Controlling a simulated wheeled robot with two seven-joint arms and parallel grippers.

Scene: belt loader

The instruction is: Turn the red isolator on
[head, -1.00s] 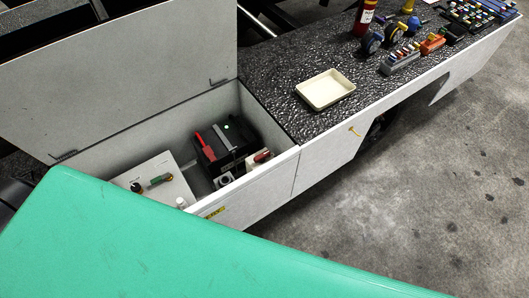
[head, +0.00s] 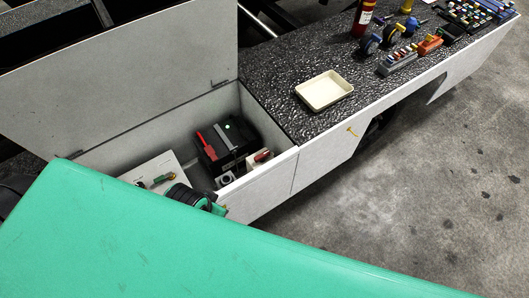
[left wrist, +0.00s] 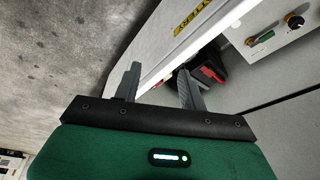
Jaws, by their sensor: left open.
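The red isolator (head: 263,155) is a small red handle on a pale box in the open battery compartment, at its front right corner. A black battery (head: 238,133) with a red bar stands beside it. My left gripper (head: 213,205) is at the compartment's front wall, left of the isolator and apart from it. In the left wrist view its two grey fingers (left wrist: 155,82) are open with nothing between them. A red part on a black body (left wrist: 211,66) shows beyond the right finger; I cannot tell whether it is the isolator. My right gripper is not in view.
The raised lid (head: 140,70) stands behind the compartment. A white panel with a green switch and black knob (head: 150,172) sits at its left. A cream tray (head: 325,91) lies on the dark deck to the right. The floor in front is clear.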

